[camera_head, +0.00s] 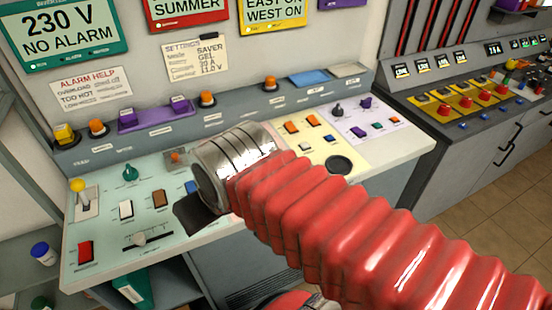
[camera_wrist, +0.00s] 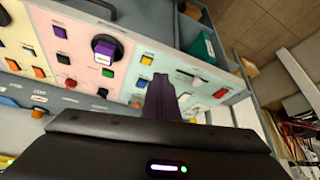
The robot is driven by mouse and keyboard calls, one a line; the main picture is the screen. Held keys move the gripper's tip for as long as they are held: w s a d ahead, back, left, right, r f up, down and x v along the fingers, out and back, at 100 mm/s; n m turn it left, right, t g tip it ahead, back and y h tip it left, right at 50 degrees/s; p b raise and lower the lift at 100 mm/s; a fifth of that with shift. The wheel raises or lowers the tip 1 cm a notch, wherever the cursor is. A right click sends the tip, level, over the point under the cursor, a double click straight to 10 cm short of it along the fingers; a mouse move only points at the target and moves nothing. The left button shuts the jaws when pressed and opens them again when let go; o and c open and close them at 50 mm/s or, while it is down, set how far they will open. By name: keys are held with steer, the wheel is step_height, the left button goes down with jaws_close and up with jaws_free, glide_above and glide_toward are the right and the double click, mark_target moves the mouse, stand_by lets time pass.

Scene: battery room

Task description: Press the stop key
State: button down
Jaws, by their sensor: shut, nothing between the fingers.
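The sloping console (camera_head: 215,236) carries several keys, knobs and switches in coloured sections. No label that I can read marks a stop key, so I cannot tell which one it is. Candidates include a red rocker (camera_head: 85,251) at the console's left and an orange-topped key (camera_head: 174,156) near the back. My gripper (camera_head: 193,214) hangs over the console's left-middle part, mostly hidden behind my wrist. In the wrist view my gripper (camera_wrist: 161,95) is shut and empty, its dark fingers over the panel between a yellow key (camera_wrist: 146,60) and a red key (camera_wrist: 220,93). Contact cannot be told.
A yellow-knobbed lever (camera_head: 78,187) and a green knob (camera_head: 130,173) stand up at the console's left. Orange and purple items line the back ledge (camera_head: 230,118). A second console (camera_head: 440,90) stands at the right. My red arm hides the console's middle.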

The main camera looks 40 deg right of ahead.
steer(key=shift+w, duration=0.1)
steer(key=w+d+m+t+y, duration=0.15)
steer(key=w+d+m, duration=0.45)
steer(key=w+d, duration=0.65)
steer(key=w+d+f+m+t+h, duration=0.1)
steer(key=d+f+m, duration=0.1)
steer(key=d, duration=0.7)
steer(key=w+d+f+m+t+h, duration=0.1)
steer(key=d+f+m+h, duration=0.1)
steer(key=d, duration=0.8)
steer(key=shift+w+m, duration=0.25)
steer(key=shift+m, duration=0.35)
steer(key=shift+f, duration=0.1)
steer(key=shift+a+f, duration=0.1)
steer(key=shift+f, duration=4.25)
